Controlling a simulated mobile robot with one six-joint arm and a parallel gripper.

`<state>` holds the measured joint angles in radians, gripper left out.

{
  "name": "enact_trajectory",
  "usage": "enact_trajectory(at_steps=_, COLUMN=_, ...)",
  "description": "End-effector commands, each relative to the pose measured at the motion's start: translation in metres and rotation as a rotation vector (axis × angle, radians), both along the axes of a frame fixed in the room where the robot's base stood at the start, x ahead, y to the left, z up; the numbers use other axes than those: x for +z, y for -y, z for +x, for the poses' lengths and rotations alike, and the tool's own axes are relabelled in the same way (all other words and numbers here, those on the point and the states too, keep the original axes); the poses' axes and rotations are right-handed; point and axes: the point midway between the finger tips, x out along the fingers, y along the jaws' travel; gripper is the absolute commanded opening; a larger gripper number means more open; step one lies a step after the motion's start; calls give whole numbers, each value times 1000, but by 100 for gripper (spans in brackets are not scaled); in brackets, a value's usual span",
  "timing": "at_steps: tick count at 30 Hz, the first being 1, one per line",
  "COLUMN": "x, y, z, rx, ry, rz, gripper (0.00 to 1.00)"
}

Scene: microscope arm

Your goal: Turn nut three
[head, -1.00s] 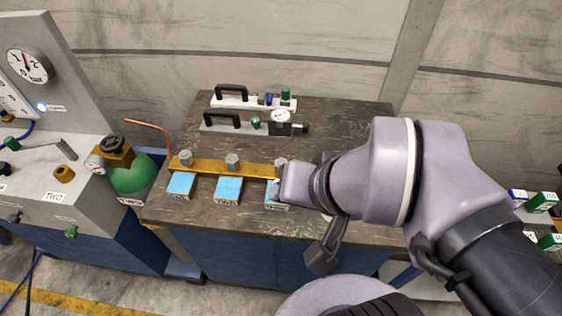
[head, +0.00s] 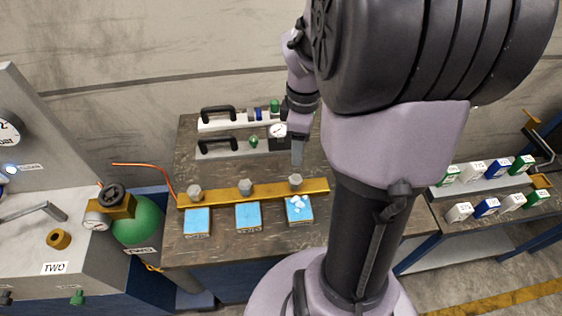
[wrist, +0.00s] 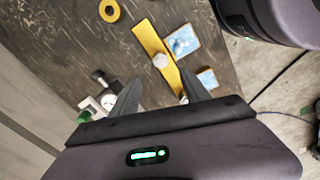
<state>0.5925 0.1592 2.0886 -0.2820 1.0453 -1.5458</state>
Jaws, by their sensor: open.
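A yellow bar (head: 220,195) lies on the dark table with three grey hex nuts in a row. The left nut (head: 195,192), middle nut (head: 246,187) and right nut (head: 295,181) each have a blue pad in front. The pad by the right nut (head: 299,210) carries white shapes. My gripper (head: 297,152) hangs behind and above the right nut, apart from it. In the wrist view my gripper (wrist: 160,95) is open and empty; the patterned pad's nut (wrist: 160,61) shows beyond the fingertips. Another nut (wrist: 184,98) is partly hidden by the right finger.
Two black-handled devices (head: 225,122) stand at the table's back, one with a gauge (head: 278,131). A green tank (head: 140,220) stands left. A yellow ring (wrist: 109,10) lies on the table beyond the bar. Small boxes (head: 490,205) sit on the right table.

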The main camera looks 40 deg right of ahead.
Motion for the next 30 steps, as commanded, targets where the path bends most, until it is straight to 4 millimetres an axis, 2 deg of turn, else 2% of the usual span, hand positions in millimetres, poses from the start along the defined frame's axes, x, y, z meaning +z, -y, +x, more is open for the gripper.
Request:
enact_trajectory(at_steps=1, x=-22, y=-1, z=-1, rx=0, ry=-3, rz=3, gripper=55)
enact_trajectory(at_steps=3, x=-45, y=-1, z=-1, rx=-1, ry=-4, rz=3, gripper=55)
enact_trajectory(at_steps=9, x=-103, y=-1, z=-1, rx=-1, ry=-3, rz=3, gripper=55)
enact_trajectory(at_steps=12, x=-124, y=-1, z=0, rx=-2, ry=-1, rz=2, gripper=55)
enact_trajectory(at_steps=18, x=-142, y=-1, z=0, rx=-2, ry=-1, rz=1, gripper=55)
enact_trajectory(at_steps=26, x=-142, y=-1, z=0, rx=-2, ry=1, rz=1, gripper=55)
enact_trajectory(at_steps=30, x=-142, y=-1, z=0, rx=-2, ry=1, rz=1, gripper=27)
